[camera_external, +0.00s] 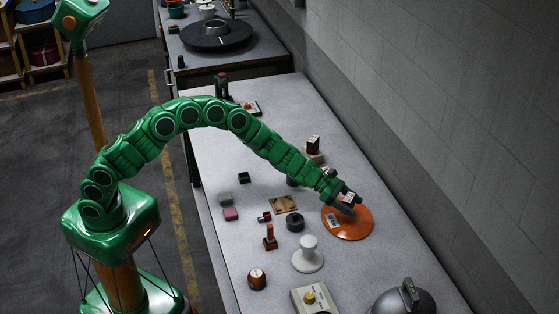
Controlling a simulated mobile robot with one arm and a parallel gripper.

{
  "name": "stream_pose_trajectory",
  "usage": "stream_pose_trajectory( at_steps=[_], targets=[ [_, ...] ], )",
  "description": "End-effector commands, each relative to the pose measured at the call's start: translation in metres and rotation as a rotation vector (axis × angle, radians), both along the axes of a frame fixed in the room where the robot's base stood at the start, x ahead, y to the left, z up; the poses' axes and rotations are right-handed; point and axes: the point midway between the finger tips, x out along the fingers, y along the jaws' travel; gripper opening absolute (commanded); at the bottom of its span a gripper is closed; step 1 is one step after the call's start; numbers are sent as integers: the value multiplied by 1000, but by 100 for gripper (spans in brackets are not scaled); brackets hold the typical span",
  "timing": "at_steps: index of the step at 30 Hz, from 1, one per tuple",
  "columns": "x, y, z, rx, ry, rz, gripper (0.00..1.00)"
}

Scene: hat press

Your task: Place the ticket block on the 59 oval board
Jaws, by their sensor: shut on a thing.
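An orange oval board (347,227) lies flat on the grey table, right of the middle. A small pale label shows on its left part; its number is too small to read. My gripper (348,203) is over the far part of the board, pointing down and to the right. It is shut on a small block with a white face, which I take for the ticket block (349,197). The fingers and the arm's end hide part of the block. I cannot tell whether the block touches the board.
A white mushroom-shaped form (308,255) stands left of and nearer than the board. A dark round puck (294,222) and a brown plate (283,204) lie to the left. A dark-topped block (313,145) stands behind my wrist. A metal dome (404,300) is at the front right.

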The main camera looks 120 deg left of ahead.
Motion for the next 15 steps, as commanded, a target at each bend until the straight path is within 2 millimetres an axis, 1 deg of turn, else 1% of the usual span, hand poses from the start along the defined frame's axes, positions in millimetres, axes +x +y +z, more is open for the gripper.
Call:
stream_pose_trajectory(
  at_steps=[5, 9, 11, 15],
  targets=[
    [3, 2, -8, 0, 2, 0, 33],
    [3, 2, -28, -3, 4, 1, 33],
    [3, 1, -33, -2, 4, -1, 33],
    [3, 1, -36, -1, 1, -1, 33]
  ],
)
